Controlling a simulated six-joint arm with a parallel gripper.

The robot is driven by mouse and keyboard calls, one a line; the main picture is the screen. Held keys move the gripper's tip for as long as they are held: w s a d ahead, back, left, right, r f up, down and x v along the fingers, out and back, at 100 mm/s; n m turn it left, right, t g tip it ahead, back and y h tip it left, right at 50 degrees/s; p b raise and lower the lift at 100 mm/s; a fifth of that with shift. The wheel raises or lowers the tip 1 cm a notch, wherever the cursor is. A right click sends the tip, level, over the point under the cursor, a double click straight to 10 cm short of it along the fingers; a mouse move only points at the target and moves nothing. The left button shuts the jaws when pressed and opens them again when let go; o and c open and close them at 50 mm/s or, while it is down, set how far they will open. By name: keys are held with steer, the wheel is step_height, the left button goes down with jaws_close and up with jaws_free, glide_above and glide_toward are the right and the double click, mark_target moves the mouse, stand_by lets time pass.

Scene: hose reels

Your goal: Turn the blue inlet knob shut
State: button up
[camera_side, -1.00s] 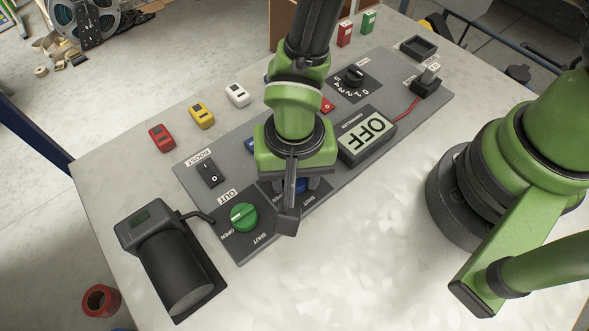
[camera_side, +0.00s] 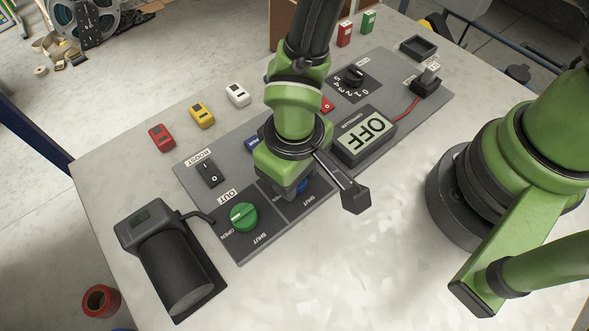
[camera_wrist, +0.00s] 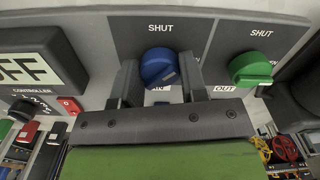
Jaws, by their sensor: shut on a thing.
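The blue inlet knob (camera_wrist: 160,67) sits between my two fingers in the wrist view, below a "SHUT" label. A small white mark shows low on its right side. The jaws are shut on the knob, one finger at each side. I cannot tell the knob's exact angle.
The green outlet knob (camera_side: 244,216) stands close beside on the grey panel (camera_side: 225,144). A controller box (camera_side: 367,138) reading OFF, a black boost switch (camera_side: 210,173) and a black device (camera_side: 172,265) are nearby. The white table's front (camera_side: 400,270) is clear.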

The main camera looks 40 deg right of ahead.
steer(key=n, duration=0.4)
steer(key=shift+n, duration=0.3)
steer(key=n, duration=0.4)
stand_by(0.5)
steer(key=o, duration=0.9)
step_height(320, 180, up, 10)
steer(key=shift+r, duration=0.1)
